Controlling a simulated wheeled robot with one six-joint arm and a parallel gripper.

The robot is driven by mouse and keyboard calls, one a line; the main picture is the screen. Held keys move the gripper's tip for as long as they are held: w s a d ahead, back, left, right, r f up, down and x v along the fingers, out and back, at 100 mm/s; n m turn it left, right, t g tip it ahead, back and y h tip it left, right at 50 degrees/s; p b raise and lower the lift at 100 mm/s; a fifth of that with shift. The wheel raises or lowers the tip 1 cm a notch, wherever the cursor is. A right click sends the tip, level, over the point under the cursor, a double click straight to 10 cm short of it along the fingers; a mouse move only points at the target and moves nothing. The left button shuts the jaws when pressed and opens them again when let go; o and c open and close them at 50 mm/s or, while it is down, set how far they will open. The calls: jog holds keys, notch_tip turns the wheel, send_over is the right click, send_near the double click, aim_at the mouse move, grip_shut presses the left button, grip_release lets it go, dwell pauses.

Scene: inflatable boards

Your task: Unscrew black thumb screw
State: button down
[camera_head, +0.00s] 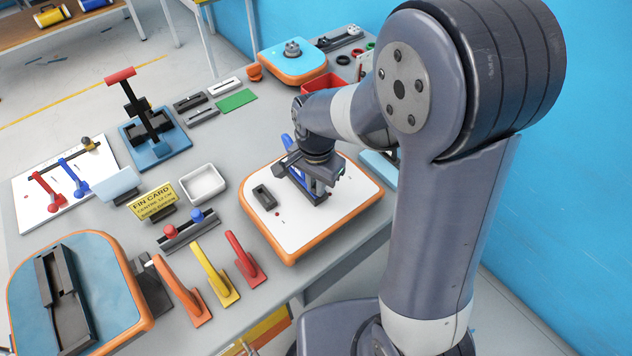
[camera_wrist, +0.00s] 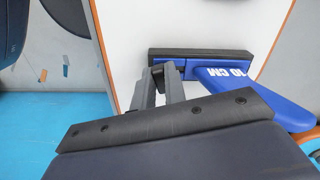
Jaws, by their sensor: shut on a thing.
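My gripper (camera_head: 318,190) reaches down over a white-topped inflatable board with an orange rim (camera_head: 350,217). In the wrist view its two grey fingers (camera_wrist: 159,77) are close together at the left end of a black fin base (camera_wrist: 215,54). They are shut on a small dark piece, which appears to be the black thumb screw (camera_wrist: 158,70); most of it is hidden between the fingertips. A blue fin (camera_wrist: 240,84) marked "10 CM" sits along the base and sticks out to the right. In the head view, a blue tip of the fin (camera_head: 287,142) shows behind my gripper.
A small black block (camera_head: 264,197) lies on the white board. Orange, yellow (camera_head: 215,273) and red fins stand in front-left. A yellow fin card (camera_head: 152,201), a white tray (camera_head: 203,184) and a red box (camera_head: 323,86) stand nearby. Another board (camera_head: 110,275) is at the lower left.

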jog(key=shift+d+n, duration=0.1)
jog(key=shift+n, duration=1.7)
jog(key=shift+n, duration=0.6)
jog(key=shift+s+d+n, duration=0.1)
jog(key=shift+n, duration=1)
jog(key=n, duration=0.2)
jog(key=shift+n, duration=0.7)
